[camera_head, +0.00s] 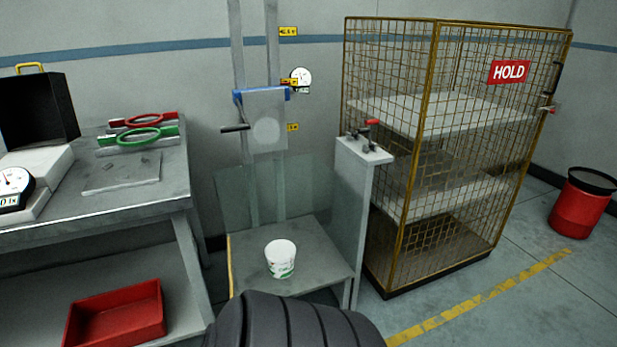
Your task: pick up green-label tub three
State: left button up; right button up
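Neither of my grippers is in view, and nothing is seen touching the tub.
The stand's white side post (355,215) rises right of the tub. A wire cage (432,140) with a HOLD sign (509,72) stands further right. A grey bench (150,195) with green (140,138) and red ring tools is at left, above a red tray (115,318).

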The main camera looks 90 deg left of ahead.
aim_at(280, 253)
jog(key=i+j+u, duration=0.15)
jog(key=u, duration=0.25)
jog(key=i+u, duration=0.3)
jog(key=u, duration=0.15)
jog(key=i+j+u, duration=0.1)
jog(key=i+u, duration=0.15)
jog(key=u, duration=0.15)
jog(key=i+l+u, duration=0.1)
jog(key=u, duration=0.35)
jog(key=i+l+u, duration=0.15)
jog(key=i+u, duration=0.25)
jog(key=i+l+u, duration=0.1)
jog(key=u, duration=0.35)
jog(key=i+j+u, duration=0.2)
jog(key=u, duration=0.2)
jog(key=i+u, duration=1)
jog(key=u, duration=0.15)
